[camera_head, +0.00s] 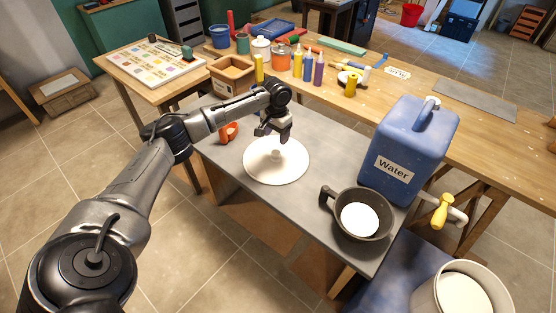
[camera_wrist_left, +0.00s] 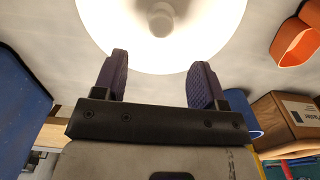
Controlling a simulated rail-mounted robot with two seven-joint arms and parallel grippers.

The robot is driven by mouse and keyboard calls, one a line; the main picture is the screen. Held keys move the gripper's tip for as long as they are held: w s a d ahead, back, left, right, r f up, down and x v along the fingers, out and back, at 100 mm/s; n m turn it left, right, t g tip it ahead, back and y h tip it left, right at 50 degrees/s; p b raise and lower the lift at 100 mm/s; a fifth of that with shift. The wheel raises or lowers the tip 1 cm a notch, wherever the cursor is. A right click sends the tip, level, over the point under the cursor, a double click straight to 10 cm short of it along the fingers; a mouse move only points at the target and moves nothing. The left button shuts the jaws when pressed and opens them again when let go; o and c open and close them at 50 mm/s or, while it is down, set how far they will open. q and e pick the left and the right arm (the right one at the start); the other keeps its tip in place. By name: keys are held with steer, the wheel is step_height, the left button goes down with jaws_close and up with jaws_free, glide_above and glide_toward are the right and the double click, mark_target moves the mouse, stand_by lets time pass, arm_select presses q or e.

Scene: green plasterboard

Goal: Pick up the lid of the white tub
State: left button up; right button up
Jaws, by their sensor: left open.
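The round white lid (camera_head: 262,172) with a small central knob lies on the grey table top. It also fills the top middle of the left wrist view (camera_wrist_left: 115,25), with its knob in line with the gap between my fingers. My left gripper (camera_head: 275,134) is open and empty, just above and behind the knob in the head view. Its two dark fingers (camera_wrist_left: 160,70) are spread apart and not closed on the knob. A whitish tub (camera_head: 430,290) with white content stands at the lower right. My right gripper is not in view.
A dark pan (camera_head: 375,232) with white content and a blue water canister (camera_head: 408,150) stand right of the lid. An orange-red object (camera_head: 229,132) lies to its left. A wooden bench (camera_head: 345,105) behind holds bottles, cans and a cardboard box (camera_head: 231,78).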

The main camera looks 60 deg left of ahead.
mark_target(276, 152)
arm_select(q)
steer(key=shift+f+b, duration=0.45)
steer(key=shift+f, duration=1.95)
steer(key=shift+f+b, duration=1.05)
steer(key=shift+f, duration=1.5)
steer(key=shift+a, duration=0.1)
steer(key=shift+c, duration=0.2)
steer(key=shift+r, duration=0.1)
steer(key=c, duration=1)
